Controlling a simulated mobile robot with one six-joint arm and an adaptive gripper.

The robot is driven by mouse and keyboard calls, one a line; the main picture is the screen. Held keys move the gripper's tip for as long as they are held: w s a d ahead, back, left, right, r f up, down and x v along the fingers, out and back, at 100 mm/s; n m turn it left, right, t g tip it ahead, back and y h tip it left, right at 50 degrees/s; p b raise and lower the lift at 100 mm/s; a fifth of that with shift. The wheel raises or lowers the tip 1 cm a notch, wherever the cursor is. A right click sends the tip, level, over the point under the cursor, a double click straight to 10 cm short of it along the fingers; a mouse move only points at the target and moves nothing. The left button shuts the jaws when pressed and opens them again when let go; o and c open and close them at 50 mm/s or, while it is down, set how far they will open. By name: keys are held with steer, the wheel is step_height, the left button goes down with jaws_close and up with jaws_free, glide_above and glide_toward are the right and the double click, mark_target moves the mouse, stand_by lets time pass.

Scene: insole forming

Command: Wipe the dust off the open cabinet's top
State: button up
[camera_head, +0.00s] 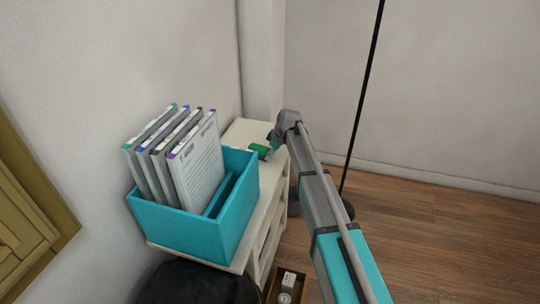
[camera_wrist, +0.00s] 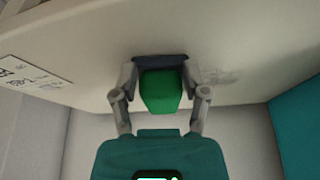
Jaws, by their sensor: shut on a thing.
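The open cabinet's cream top (camera_head: 243,132) runs along the wall in the head view, with open shelves below it. It fills the upper part of the wrist view (camera_wrist: 90,50). My gripper (camera_wrist: 160,84) is shut on a green block (camera_wrist: 160,98) with a dark blue pad (camera_wrist: 160,61), seemingly a wiping tool. The pad is at the cabinet top and looks in contact with it. A grey dust smudge (camera_wrist: 214,76) lies just right of the pad in the wrist view. In the head view the green block (camera_head: 260,149) shows small and my arm partly hides the gripper.
A teal box (camera_head: 190,232) holding several upright folders (camera_head: 197,165) stands on the cabinet's near end. A printed paper (camera_wrist: 28,76) lies on the top at left in the wrist view. A wooden crate (camera_head: 270,290) with a small item is below. Open floor (camera_head: 450,225) is at right.

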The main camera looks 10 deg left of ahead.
mark_target(269, 148)
steer(key=shift+w, duration=0.1)
steer(key=shift+w+d+f, duration=0.1)
steer(key=shift+w+d, duration=0.05)
steer(key=shift+w, duration=0.65)
steer(key=shift+w+d, duration=0.15)
steer(key=shift+w, duration=0.6)
steer(key=shift+a, duration=0.1)
steer(key=shift+w+a, duration=0.15)
steer(key=shift+a, duration=0.85)
steer(key=shift+s+a, duration=0.2)
steer(key=shift+s, duration=1.5)
steer(key=shift+s, duration=0.15)
